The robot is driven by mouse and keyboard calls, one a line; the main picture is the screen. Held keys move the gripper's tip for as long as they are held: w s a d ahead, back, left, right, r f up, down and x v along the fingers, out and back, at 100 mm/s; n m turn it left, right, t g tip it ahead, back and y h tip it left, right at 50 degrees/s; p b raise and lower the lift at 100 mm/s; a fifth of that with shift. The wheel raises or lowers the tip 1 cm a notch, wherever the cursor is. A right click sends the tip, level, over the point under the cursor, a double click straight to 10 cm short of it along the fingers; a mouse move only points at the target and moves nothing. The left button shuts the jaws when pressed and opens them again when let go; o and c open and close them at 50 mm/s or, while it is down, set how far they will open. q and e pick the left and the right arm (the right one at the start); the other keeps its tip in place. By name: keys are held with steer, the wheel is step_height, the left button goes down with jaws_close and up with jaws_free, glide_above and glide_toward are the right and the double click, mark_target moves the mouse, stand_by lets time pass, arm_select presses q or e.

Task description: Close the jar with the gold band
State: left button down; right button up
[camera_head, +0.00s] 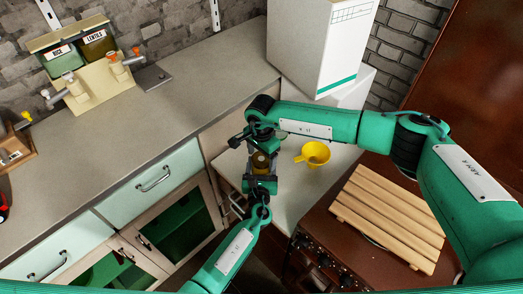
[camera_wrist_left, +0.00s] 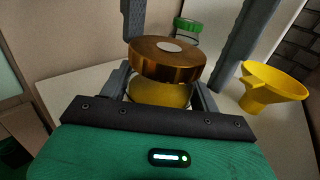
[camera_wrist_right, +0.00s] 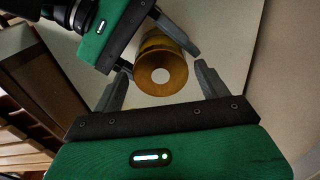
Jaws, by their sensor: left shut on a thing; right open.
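The jar (camera_head: 261,161) holds something yellow and stands on the low counter; its body also shows in the left wrist view (camera_wrist_left: 160,93). A gold-brown lid (camera_wrist_left: 167,60) with a pale disc on top sits over its mouth. I cannot tell how tightly it is seated. My left gripper (camera_wrist_left: 162,88) is shut on the jar body, one finger on each side. My right gripper (camera_wrist_right: 161,85) is open, its fingers on either side of the lid (camera_wrist_right: 161,74) with gaps showing. In the head view both grippers crowd around the jar and partly hide it.
A yellow funnel (camera_head: 313,154) stands close to the right of the jar. A green-lidded jar (camera_wrist_left: 187,25) is behind it. A tall white box (camera_head: 318,45) stands at the back. A slatted wooden board (camera_head: 390,218) lies on the brown stove at right. The long grey counter (camera_head: 170,110) is largely clear.

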steer(key=shift+c, duration=0.5)
steer(key=c, duration=0.9)
steer(key=m, duration=0.7)
steer(key=shift+c, duration=0.2)
steer(key=m, duration=0.7)
steer(key=shift+m, duration=0.4)
steer(key=o, duration=1.1)
